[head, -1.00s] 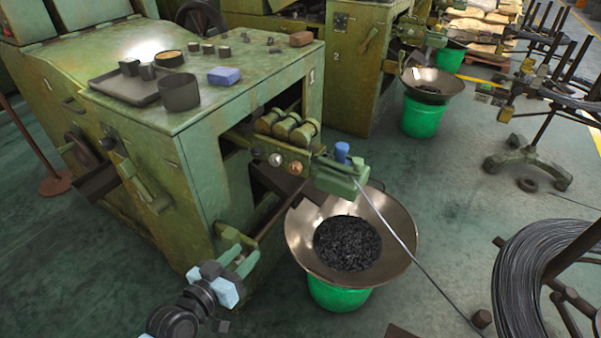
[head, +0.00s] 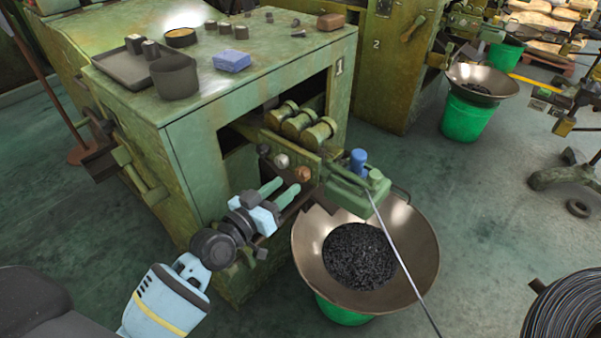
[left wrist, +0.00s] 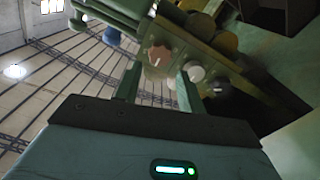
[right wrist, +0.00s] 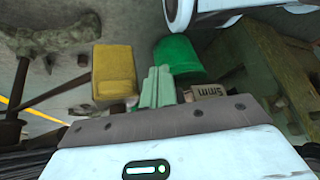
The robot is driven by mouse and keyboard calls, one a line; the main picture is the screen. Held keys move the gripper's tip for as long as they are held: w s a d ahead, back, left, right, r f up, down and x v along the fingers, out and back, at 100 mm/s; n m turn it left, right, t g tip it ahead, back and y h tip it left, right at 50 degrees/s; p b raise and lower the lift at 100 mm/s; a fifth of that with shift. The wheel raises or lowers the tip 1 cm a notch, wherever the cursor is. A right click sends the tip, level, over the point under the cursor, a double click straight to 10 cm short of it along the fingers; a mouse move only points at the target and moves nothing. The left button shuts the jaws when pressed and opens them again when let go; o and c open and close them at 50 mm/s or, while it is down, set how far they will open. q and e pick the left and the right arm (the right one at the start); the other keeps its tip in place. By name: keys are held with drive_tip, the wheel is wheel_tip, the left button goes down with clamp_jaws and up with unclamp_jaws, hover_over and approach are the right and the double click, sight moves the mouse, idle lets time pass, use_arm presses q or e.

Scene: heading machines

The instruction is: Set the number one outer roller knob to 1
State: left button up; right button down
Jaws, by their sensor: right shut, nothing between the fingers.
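The machine marked 1 (head: 340,67) has three knobs in a row under its rollers (head: 300,122): a black one (head: 263,150), a silver one (head: 281,160) and a copper one (head: 303,174), the outermost. My left gripper (head: 283,190) is open and empty, just in front of and below the knobs, apart from them. In the left wrist view, the copper knob (left wrist: 158,55) appears ahead between the fingertips, with the silver knob (left wrist: 194,73) beside the right finger. The knob's setting is too small to read. My right gripper (right wrist: 157,88) is shut and empty, away from the knobs.
A green block with a blue cap (head: 357,162) and a wire sit right of the knobs. A metal bowl (head: 425,235) of dark pieces stands below on a green bucket. A wire coil (head: 575,310) stands right.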

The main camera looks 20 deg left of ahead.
sight(299, 175)
use_arm(q)
drive_tip(key=shift+x, duration=3.2)
use_arm(e)
drive_tip(key=shift+w+f, duration=0.1)
drive_tip(key=shift+w, duration=0.2)
use_arm(q)
drive_tip(key=shift+c, duration=0.3)
drive_tip(key=c, duration=0.6)
drive_tip(key=shift+c, duration=0.2)
drive_tip(key=shift+n, duration=0.3)
drive_tip(key=n, duration=0.5)
drive_tip(key=shift+a+f+n, duration=0.1)
drive_tip(key=shift+n, duration=0.2)
drive_tip(key=n, duration=0.5)
drive_tip(key=shift+f+n+p, duration=0.15)
drive_tip(key=shift+n+p, duration=0.15)
use_arm(e)
drive_tip(key=shift+r, duration=0.35)
